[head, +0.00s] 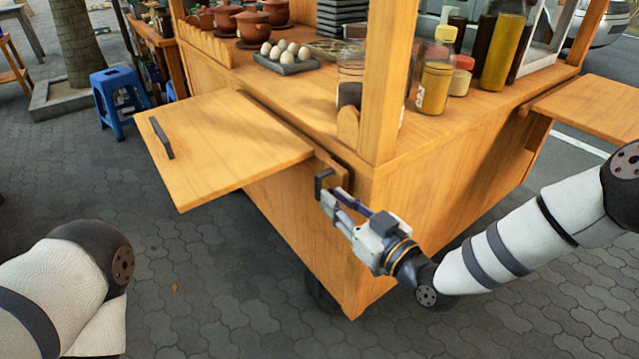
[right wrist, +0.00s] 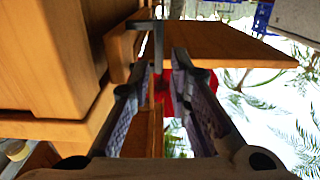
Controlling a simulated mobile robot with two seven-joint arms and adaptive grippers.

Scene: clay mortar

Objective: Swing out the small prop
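The small prop (head: 337,168) is a short wooden piece at the cart's near corner, by the right end of the raised flap (head: 220,145). A dark bar handle (head: 320,182) is fixed to it. My right gripper (head: 334,199) is at this handle, coming from the lower right. In the right wrist view the fingers are apart, and the grey handle (right wrist: 158,45) shows in the gap at the fingertips (right wrist: 161,66). I cannot tell whether either finger touches it. My left forearm enters at lower left; its gripper is out of view.
The wooden cart (head: 450,170) carries bottles (head: 437,75), eggs on a dark tray (head: 287,62) and clay pots (head: 253,25). The flap has its own dark handle (head: 161,138). A blue stool (head: 120,98) stands at left. The pavement in front is clear.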

